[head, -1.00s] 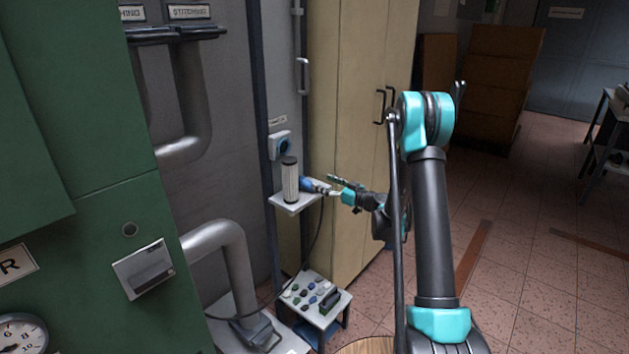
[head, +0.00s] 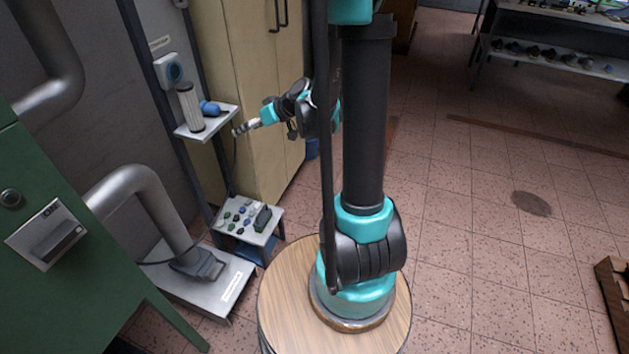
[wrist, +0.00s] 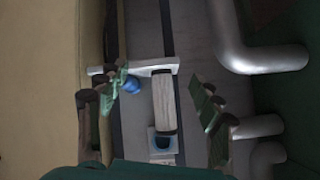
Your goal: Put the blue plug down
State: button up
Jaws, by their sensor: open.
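The blue plug (head: 209,108) lies on a small white wall shelf (head: 222,122), beside an upright ribbed pale cylinder (head: 190,106). My gripper (head: 240,130) is in front of the shelf, to the right of and a little below the plug, apart from it. In the wrist view the plug (wrist: 131,85) shows past the left finger, with the cylinder (wrist: 164,100) to its right. My gripper (wrist: 160,112) is open there, its fingers wide apart with nothing between them at close range.
A blue-faced socket (head: 172,70) is on the wall above the shelf. A low table (head: 262,232) with several small knobs stands below. A beige cabinet (head: 235,60) is behind my arm. A grey pipe (head: 135,185) and green machine (head: 50,270) are at left.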

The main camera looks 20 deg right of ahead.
jog(key=s+d+f+m+h, duration=0.1)
jog(key=s+d+m+h, duration=0.1)
jog(key=s, duration=0.6)
jog(key=s+d+f+m+g+h, duration=0.1)
jog(key=s+d+f+m+h, duration=0.1)
jog(key=s+d, duration=0.5)
jog(key=s+d+f+m+g+h, duration=0.1)
jog(key=s+d+h, duration=0.3)
jog(key=s, duration=0.4)
jog(key=shift+s+d+f+m+h, duration=0.3)
jog(key=shift+s+d+f+m, duration=0.1)
jog(key=shift+d+f+m, duration=0.35)
jog(key=shift+a+r, duration=0.1)
jog(key=shift+c, duration=0.4)
